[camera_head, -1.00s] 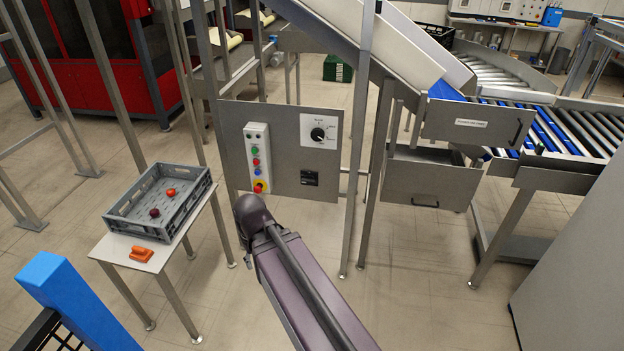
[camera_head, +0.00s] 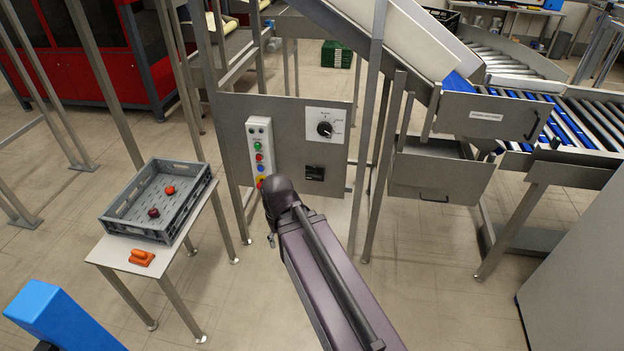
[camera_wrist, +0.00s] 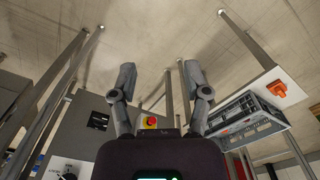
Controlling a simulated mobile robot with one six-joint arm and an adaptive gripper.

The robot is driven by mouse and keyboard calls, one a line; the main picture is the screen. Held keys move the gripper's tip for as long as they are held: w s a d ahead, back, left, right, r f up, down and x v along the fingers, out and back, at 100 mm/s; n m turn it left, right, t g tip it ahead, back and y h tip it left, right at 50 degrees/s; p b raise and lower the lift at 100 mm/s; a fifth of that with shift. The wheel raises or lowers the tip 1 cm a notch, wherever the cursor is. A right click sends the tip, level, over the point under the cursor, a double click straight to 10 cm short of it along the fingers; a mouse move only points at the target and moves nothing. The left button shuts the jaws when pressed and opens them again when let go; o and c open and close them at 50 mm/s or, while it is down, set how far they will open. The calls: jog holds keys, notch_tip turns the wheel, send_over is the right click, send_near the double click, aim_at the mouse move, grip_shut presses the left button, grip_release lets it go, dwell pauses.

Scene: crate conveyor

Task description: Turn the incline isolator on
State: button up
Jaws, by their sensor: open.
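A grey control panel (camera_head: 285,185) stands under the incline. A black rotary knob (camera_head: 325,129) sits on a white plate at its upper right; its lettering is too small to read. Below it is a small black device (camera_head: 314,173). I cannot tell which of these is the isolator. The wrist view also shows the black device (camera_wrist: 98,120) and part of the white knob plate (camera_wrist: 55,168) at lower left. My gripper (camera_wrist: 158,72) is open and empty, its two fingers wide apart, with the panel beyond. In the head view my arm hides the fingers.
A white button strip (camera_head: 259,145) carries coloured buttons and a red-on-yellow stop button (camera_wrist: 150,121). A grey crate (camera_head: 120,224) with two round red items stands on a small table (camera_head: 108,250) at left, beside an orange object (camera_head: 141,257). Metal posts (camera_head: 369,130) flank the panel.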

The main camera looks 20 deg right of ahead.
jog(key=n+t+h+b, duration=0.85)
jog(key=h+b, duration=0.65)
jog(key=b, duration=2.5)
send_near(312, 178)
jog(key=s+a+m+t, duration=0.1)
jog(key=s+a+m, duration=0.1)
jog(key=s+a, duration=0.1)
jog(key=shift+w+f, duration=0.1)
jog(key=shift+f, duration=0.3)
jog(key=shift+w+d, duration=0.1)
jog(key=shift+d, duration=0.05)
jog(key=x, duration=1.3)
jog(key=shift+w+d+r, duration=0.15)
jog(key=shift+w, duration=0.05)
